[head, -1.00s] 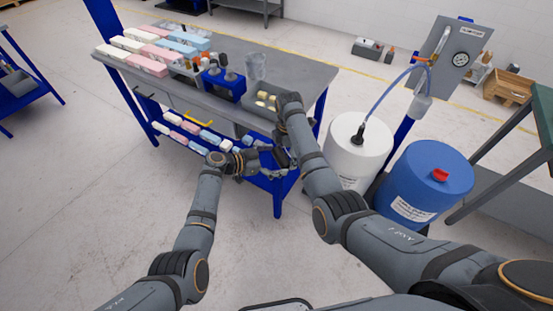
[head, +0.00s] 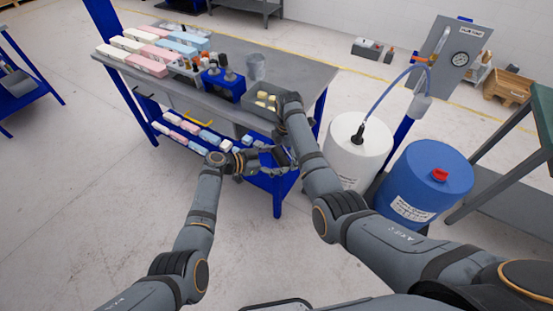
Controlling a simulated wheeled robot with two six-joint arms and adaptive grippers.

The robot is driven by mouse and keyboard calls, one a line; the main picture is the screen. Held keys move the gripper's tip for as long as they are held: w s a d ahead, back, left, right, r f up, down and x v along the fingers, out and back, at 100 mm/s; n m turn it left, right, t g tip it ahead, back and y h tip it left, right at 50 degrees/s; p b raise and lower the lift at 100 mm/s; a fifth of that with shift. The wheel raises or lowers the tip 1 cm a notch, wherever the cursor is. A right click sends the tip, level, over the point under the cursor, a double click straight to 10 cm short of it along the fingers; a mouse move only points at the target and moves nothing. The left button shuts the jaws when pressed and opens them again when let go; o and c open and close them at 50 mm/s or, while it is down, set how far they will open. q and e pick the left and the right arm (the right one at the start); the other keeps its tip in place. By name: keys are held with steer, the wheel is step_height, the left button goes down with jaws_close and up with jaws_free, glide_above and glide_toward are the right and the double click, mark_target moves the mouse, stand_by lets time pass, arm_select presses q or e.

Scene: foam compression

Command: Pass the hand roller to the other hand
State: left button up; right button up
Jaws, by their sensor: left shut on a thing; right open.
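My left gripper (head: 268,161) is in front of the workbench, below the tabletop edge, shut on a small dark thing that looks like the hand roller (head: 284,156). The roller's shape is hard to make out at this size. My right arm comes in from the right and bends down at the bench's front right corner. My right gripper (head: 287,137) is open, close to the roller and the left fingertips. Whether it touches the roller cannot be told.
A white drum (head: 345,150) and a blue drum (head: 432,180) stand right.

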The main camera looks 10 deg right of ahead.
step_height(320, 180, up, 12)
steer(key=d+f+m+h, duration=0.1)
steer(key=d+f+m, duration=0.1)
steer(key=d+f, duration=0.75)
steer(key=s+d+f+m+h, duration=0.1)
steer(key=s+d+f+m, duration=0.25)
steer(key=f, duration=0.55)
steer(key=s+d+f+m, duration=0.2)
steer(key=s+d+f, duration=0.15)
steer(key=f, duration=0.55)
steer(key=s+f+m, duration=0.4)
steer(key=s+f, duration=0.6)
steer(key=f, duration=0.2)
steer(key=s+f+m, duration=0.3)
steer(key=s+f, duration=0.1)
steer(key=s, duration=0.6)
steer(key=s+f+m, duration=0.3)
steer(key=s+f, duration=0.2)
steer(key=s, duration=0.6)
steer(key=s+a+f+m+t+y, duration=0.1)
steer(key=s+f+m, duration=0.2)
steer(key=s, duration=0.8)
step_height(320, 180, down, 2)
steer(key=shift+s+m, duration=0.25)
steer(key=shift+m, duration=0.1)
